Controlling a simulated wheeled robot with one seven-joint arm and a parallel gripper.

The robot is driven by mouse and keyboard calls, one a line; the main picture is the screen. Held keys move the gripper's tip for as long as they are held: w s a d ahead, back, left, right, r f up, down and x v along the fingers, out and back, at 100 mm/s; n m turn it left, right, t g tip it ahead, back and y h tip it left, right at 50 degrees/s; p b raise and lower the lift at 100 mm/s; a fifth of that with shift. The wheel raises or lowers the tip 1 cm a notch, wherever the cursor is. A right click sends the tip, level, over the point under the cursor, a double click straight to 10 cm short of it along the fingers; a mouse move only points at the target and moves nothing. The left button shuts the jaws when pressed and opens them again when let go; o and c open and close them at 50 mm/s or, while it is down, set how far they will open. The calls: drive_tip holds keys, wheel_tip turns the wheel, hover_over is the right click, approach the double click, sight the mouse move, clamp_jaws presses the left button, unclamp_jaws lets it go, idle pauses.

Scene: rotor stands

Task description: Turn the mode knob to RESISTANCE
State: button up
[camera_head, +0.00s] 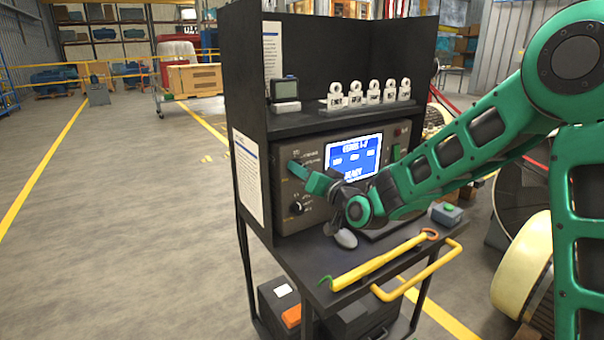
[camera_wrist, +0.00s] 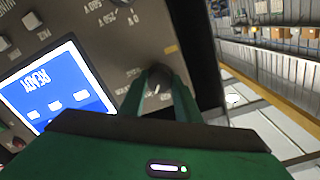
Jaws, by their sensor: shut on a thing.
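The tester panel (camera_head: 345,150) stands in the black cabinet, with a dark knob at its upper left that I take as the mode knob. My gripper (camera_head: 296,169) reaches across the panel to that knob. The wrist view shows the dark knob (camera_wrist: 158,78) between the two green fingers of my gripper (camera_wrist: 160,85), shut on it. In the head view the fingers hide the knob. Small print stands beside it, too blurred to read surely, and I cannot tell which mode it points to. The blue screen (camera_head: 353,157) shows READY and also appears in the wrist view (camera_wrist: 55,88).
A second black knob (camera_head: 297,207) sits lower left on the panel. A yellow hooked rod (camera_head: 380,262) and a grey mouse-like object (camera_head: 346,239) lie on the shelf below. Labelled white tags (camera_head: 375,96) and a small meter (camera_head: 285,92) stand above the panel.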

drive_tip(key=shift+w+d+m, duration=0.2)
drive_tip(key=shift+d+m, duration=0.1)
drive_tip(key=shift+m, duration=0.3)
drive_tip(key=o, duration=1)
drive_tip(key=shift+a, duration=0.1)
drive_tip(key=shift+s, duration=0.15)
drive_tip(key=v, duration=1)
drive_tip(key=shift+s+d, duration=0.2)
drive_tip(key=shift+d, duration=0.05)
drive_tip(key=shift+f, duration=0.1)
